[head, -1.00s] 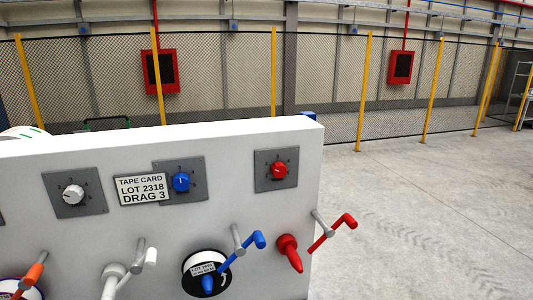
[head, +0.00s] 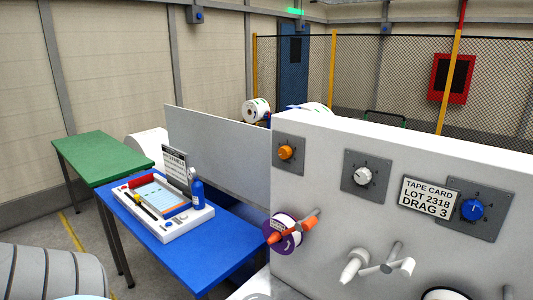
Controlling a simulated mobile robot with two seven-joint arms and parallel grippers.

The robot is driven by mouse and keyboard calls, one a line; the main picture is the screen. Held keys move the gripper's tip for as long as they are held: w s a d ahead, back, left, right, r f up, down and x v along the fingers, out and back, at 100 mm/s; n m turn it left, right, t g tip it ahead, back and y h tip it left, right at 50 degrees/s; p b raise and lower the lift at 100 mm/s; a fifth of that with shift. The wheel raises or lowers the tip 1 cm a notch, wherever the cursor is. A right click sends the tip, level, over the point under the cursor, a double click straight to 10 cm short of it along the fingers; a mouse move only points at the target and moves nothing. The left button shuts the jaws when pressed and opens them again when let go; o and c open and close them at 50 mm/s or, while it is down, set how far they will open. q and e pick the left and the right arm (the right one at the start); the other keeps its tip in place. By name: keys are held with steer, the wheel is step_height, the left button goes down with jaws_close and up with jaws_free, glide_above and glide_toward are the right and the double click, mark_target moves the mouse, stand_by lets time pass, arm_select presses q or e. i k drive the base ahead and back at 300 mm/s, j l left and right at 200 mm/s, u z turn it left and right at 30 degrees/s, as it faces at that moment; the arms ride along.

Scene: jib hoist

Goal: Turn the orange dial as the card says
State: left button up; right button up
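The orange dial (head: 285,152) sits on a grey square plate at the left end of the white panel (head: 330,215). Its pointer setting is too small to read. The card (head: 429,197) is fixed on the panel between the white dial (head: 362,176) and the blue dial (head: 472,210), and overlaps the blue dial's plate. It reads "TAPE CARD LOT 2318 DRAG 3". Neither of my grippers shows in the head view.
An orange-handled crank with a purple-rimmed spool (head: 283,234) and a white crank (head: 378,265) stick out below the dials.

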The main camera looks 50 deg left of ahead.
mark_target(285, 152)
steer(key=u, duration=2.1)
steer(key=l+u, duration=0.2)
steer(key=u, duration=0.15)
steer(key=k+l+u, duration=0.1)
steer(key=u, duration=0.25)
steer(key=l+u, duration=0.2)
steer(key=u, duration=0.15)
steer(key=k+l, duration=0.15)
